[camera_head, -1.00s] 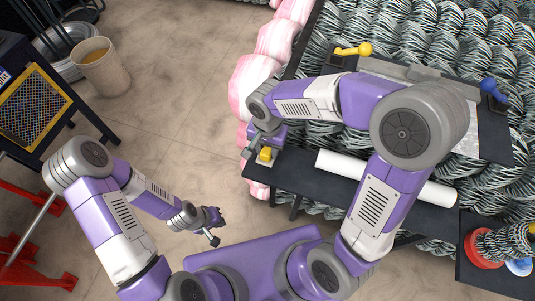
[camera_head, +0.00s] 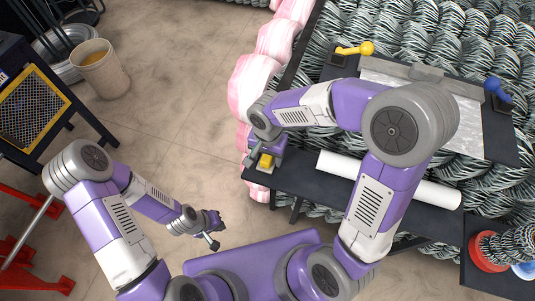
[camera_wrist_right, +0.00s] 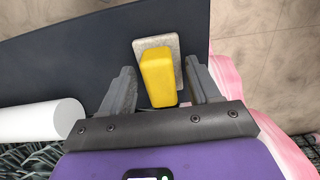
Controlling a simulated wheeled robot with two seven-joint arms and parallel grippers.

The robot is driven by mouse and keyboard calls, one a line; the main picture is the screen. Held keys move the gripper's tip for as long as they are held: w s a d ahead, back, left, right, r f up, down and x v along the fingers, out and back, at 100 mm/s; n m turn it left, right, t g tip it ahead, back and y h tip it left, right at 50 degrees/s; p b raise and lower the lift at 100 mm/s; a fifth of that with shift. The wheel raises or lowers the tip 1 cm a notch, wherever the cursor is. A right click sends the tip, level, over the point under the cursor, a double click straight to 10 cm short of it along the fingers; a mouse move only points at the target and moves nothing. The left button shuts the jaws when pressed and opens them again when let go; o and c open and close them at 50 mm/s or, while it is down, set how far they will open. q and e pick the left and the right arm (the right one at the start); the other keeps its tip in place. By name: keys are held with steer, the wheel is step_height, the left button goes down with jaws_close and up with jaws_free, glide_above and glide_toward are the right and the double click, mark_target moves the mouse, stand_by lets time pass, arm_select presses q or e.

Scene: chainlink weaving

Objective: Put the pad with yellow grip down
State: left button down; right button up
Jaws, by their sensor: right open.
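The pad is a pale grey rectangle with a yellow block grip. It lies at the left end of the dark bench (camera_head: 312,184), and its yellow grip (camera_head: 266,161) shows beside my right gripper (camera_head: 262,158). In the right wrist view the yellow grip (camera_wrist_right: 157,78) stands between the two spread fingers of my right gripper (camera_wrist_right: 164,88), with a gap on each side. The pad's grey base (camera_wrist_right: 155,43) rests flat on the dark surface. My left gripper (camera_head: 214,232) hangs over the floor at lower left, away from the pad; its jaws are too small to read.
A white roll (camera_head: 390,180) lies along the bench, right of the pad. Pink wrapped bundles (camera_head: 252,85) lie beyond the bench's left end. Coiled wire mesh fills the back right. A yellow-handled lever (camera_head: 355,49) and a blue-handled one (camera_head: 496,89) flank a metal plate. Open floor lies left.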

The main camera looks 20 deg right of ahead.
steer(key=shift+r, duration=0.25)
step_height(320, 180, up, 12)
steer(key=p, duration=0.4)
stand_by(0.3)
